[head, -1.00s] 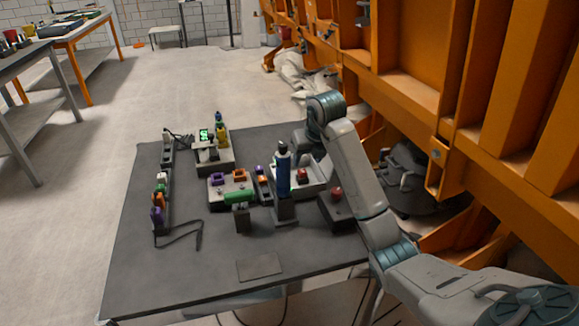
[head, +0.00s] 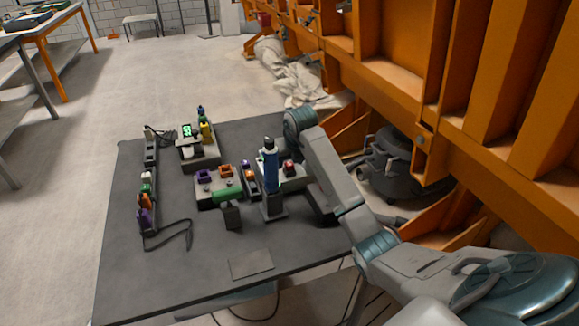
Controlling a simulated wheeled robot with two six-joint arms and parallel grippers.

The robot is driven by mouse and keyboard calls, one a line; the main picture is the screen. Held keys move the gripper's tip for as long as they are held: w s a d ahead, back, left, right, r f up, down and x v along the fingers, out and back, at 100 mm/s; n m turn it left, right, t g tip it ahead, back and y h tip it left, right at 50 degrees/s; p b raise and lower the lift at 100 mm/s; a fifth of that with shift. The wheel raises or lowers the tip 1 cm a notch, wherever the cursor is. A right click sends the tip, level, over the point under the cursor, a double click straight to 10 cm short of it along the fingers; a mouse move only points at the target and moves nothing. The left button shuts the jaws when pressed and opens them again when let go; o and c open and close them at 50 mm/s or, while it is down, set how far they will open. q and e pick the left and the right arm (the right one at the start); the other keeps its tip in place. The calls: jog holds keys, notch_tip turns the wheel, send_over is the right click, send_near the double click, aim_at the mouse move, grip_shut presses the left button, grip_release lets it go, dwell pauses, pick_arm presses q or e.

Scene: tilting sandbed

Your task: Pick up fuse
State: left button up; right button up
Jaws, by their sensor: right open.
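No part is clearly marked as the fuse. A small green cylinder (head: 228,194), which may be the fuse, lies at the front of a grey block (head: 205,203) near the table's middle. My right arm reaches in from the right, its wrist bend above the table's right side. My right gripper (head: 282,151) is small and partly hidden near the top of an upright blue cylinder (head: 271,172). It is open and apart from the green cylinder. My left gripper is out of view.
A device with a green display (head: 187,131) stands at the back. An orange steel frame (head: 400,100) borders the right.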

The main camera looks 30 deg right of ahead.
jog(key=shift+w+f, duration=0.2)
jog(key=shift+f, duration=0.25)
jog(key=shift+c, duration=0.2)
grip_shut()
jog(key=shift+r, duration=0.1)
